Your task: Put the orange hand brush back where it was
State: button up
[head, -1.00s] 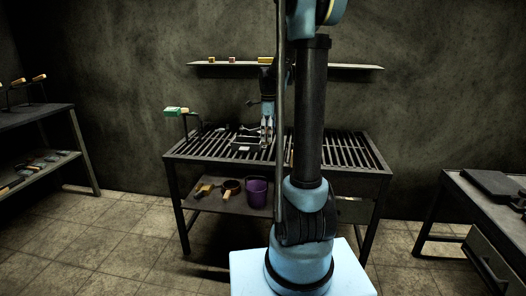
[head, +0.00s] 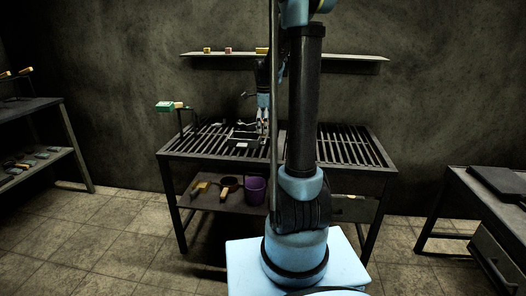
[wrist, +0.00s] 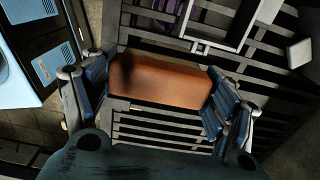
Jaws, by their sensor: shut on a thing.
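In the wrist view, my gripper (wrist: 157,84) is shut on the orange hand brush (wrist: 160,80). Its blue-padded fingers press on the two ends of a plain orange block. Bristles cannot be made out. The slatted bench top (wrist: 165,125) lies below the block; whether they touch cannot be told. In the head view, my gripper (head: 262,126) points down over the left half of the slatted bench (head: 345,145), beside a grey open frame (head: 243,137). The brush cannot be made out there.
A green-headed brush (head: 165,106) rests on a stand at the bench's left end. A shelf (head: 340,60) with small blocks is on the wall behind. A purple bucket (head: 255,189) and pans are on the lower shelf. The bench's right half is clear.

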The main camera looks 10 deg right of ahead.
aim_at(264, 151)
jog(key=shift+f, duration=4.6)
jog(key=o, duration=1)
jog(key=shift+o, duration=0.2)
jog(key=shift+f, duration=0.1)
